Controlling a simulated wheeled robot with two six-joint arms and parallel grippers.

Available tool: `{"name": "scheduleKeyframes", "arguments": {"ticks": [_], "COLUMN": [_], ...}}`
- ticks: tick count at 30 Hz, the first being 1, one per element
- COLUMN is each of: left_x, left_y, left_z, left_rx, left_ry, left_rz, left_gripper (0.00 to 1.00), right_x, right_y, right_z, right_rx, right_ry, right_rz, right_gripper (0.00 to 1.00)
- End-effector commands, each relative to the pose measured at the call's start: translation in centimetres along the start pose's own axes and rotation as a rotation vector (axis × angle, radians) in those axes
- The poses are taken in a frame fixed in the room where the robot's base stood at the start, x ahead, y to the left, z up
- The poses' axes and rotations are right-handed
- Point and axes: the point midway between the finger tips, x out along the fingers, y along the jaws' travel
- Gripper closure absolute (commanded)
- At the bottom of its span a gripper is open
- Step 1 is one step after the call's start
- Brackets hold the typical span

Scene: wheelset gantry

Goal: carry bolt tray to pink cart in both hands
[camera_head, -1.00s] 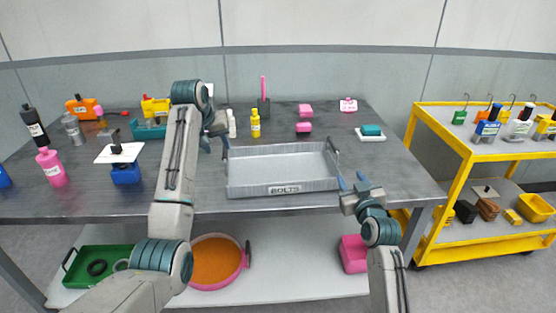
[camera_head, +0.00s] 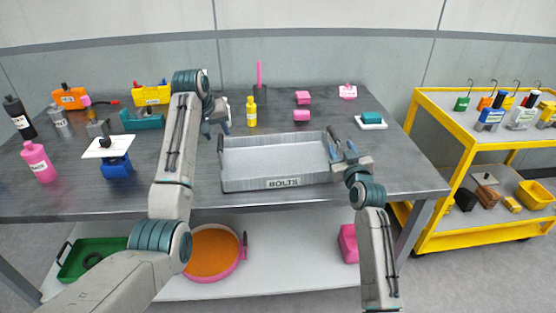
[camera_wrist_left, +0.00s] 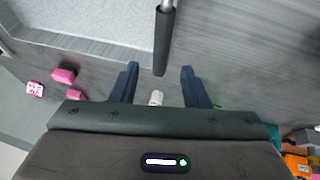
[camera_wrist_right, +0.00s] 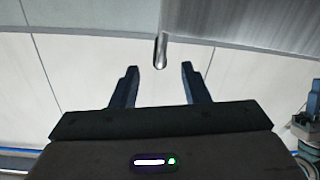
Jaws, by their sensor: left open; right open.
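The bolt tray (camera_head: 275,183) is a shallow grey tray labelled BOLTS, lying flat on the dark workbench with a handle at each end. My left gripper (camera_head: 225,120) is open by the left handle (camera_head: 220,144). In the left wrist view, the dark handle bar (camera_wrist_left: 164,40) ends between the open fingertips. My right gripper (camera_head: 347,148) is open at the right handle (camera_head: 333,140). In the right wrist view, the end of a handle bar (camera_wrist_right: 161,50) reaches between the open fingertips. Neither gripper is closed on the tray. No pink cart is in view.
A yellow cart (camera_head: 470,155) with bottles and small boxes stands right of the workbench (camera_head: 300,210). Bottles, bins and a blue box (camera_head: 117,168) crowd the bench's left. The lower shelf holds an orange-filled pan (camera_head: 212,252).

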Motion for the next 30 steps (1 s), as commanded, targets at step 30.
{"name": "scheduleKeyframes", "arguments": {"ticks": [30], "left_x": [6.6], "left_y": [0.0], "left_z": [0.0], "left_rx": [0.0], "left_ry": [0.0], "left_rz": [0.0], "left_gripper": [0.96], "right_x": [6.5], "right_y": [0.0], "right_z": [0.0], "right_rx": [0.001], "right_ry": [0.0], "right_rz": [0.0], "right_gripper": [0.96]}}
